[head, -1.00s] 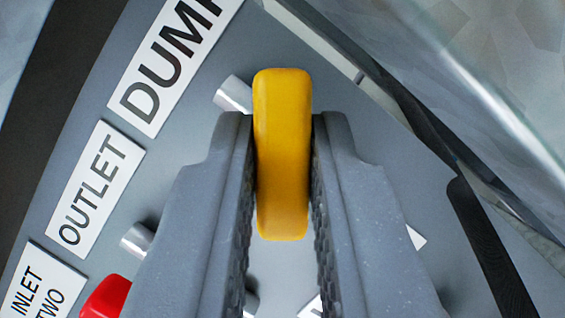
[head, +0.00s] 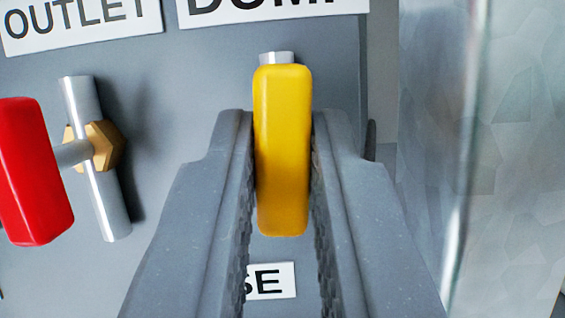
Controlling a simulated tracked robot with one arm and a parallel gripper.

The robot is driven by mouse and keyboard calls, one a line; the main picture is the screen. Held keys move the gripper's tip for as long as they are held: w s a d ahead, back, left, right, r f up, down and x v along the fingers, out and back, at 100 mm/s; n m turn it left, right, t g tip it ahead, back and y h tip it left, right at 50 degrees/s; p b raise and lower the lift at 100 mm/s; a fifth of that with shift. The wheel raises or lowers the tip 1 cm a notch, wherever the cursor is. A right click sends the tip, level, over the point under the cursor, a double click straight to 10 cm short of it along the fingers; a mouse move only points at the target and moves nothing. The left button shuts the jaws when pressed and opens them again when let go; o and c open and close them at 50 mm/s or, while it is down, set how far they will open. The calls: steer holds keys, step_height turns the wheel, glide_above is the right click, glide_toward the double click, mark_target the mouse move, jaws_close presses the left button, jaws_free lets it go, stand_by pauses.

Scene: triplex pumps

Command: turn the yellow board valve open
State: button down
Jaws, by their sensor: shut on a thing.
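The yellow valve handle (head: 283,150) stands upright in the middle of the head view. My gripper (head: 283,135) is shut on it, with one finger against each side. A silver pipe end (head: 276,57) shows just above the handle, and the handle now lies nearly in line with it. The rest of the valve behind the handle is hidden by the handle and my fingers. The grey board (head: 200,75) lies behind it, with a white label (head: 280,10) above, cut off by the frame and reading roughly "DUMP".
A red valve handle (head: 36,170) on a brass nut (head: 95,147) and silver pipe (head: 112,215) is at the left. An "OUTLET" label (head: 80,20) is above it. A partly hidden label (head: 272,281) ending in "SE" is below. A metal wall (head: 440,150) stands close at the right.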

steer(key=shift+f+n+y, duration=0.15)
steer(key=shift+n+y, duration=0.25)
steer(key=shift+n, duration=0.4)
steer(key=c, duration=1.4)
jaws_free()
steer(key=shift+c, duration=0.2)
steer(key=p+v, duration=0.2)
steer(key=v, duration=1.1)
steer(key=shift+s+f, duration=0.2)
steer(key=shift+s, duration=0.05)
